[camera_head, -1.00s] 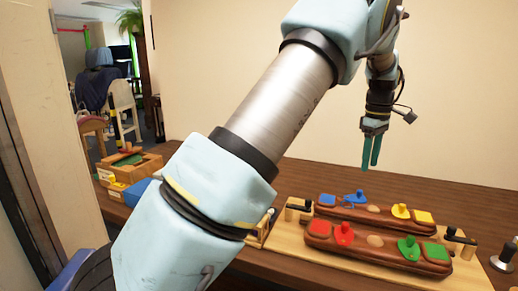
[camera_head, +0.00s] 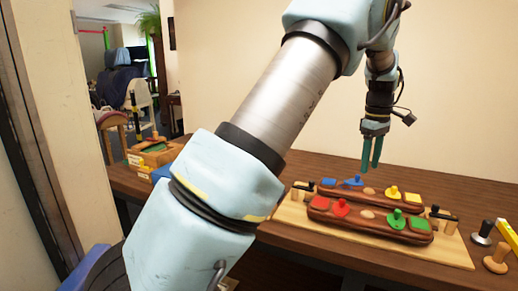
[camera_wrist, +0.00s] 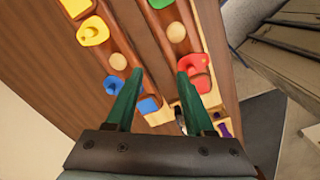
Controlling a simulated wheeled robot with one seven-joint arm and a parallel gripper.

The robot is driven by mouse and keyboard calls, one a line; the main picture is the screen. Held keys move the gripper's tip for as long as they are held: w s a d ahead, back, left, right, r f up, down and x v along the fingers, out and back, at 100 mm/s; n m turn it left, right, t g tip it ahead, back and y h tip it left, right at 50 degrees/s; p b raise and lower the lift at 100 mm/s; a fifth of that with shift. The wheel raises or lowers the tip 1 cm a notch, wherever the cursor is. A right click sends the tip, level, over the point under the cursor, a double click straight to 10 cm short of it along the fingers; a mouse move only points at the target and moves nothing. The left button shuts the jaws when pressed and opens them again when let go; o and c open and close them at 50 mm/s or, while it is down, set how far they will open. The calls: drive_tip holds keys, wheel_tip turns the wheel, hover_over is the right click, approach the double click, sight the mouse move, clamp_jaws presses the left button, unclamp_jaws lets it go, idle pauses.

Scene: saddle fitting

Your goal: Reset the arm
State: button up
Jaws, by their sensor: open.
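My gripper (camera_head: 371,152) hangs from my arm with its green fingers pointing down, above the back of the table and apart from everything. In the wrist view my gripper (camera_wrist: 160,78) shows two green fingers spread apart with nothing between them. Below it, a pale wooden base (camera_head: 454,252) carries two dark brown saddle bars. The front bar (camera_head: 391,231) bears red pieces at left and green pieces (camera_head: 420,223) at right. The rear bar (camera_head: 335,197) bears blue pieces (camera_head: 352,181) and yellow pieces (camera_head: 412,199). Part of the base's left side is behind my arm.
The table (camera_head: 450,187) is dark brown wood, with bare room behind the bars. A black-topped peg (camera_head: 482,233), a wooden peg (camera_head: 497,260) and a yellow-handled tool (camera_head: 508,234) are at the right. A wooden box (camera_head: 153,154) stands at the far left. A wall (camera_head: 250,75) rises behind.

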drive_tip(key=a+f+m, duration=0.2)
drive_tip(key=a+m, duration=0.1)
drive_tip(key=a, duration=1.8)
drive_tip(key=s+a+f+m, duration=0.2)
drive_tip(key=s+a, duration=0.5)
drive_tip(key=a, duration=0.1)
drive_tip(key=s+a+f+m+t, duration=0.1)
drive_tip(key=s+a+f+m, duration=0.1)
drive_tip(key=s+a, duration=0.5)
drive_tip(key=shift+s+a+f+m+t, duration=0.25)
drive_tip(key=shift+a+m, duration=0.25)
drive_tip(key=shift+a, duration=0.45)
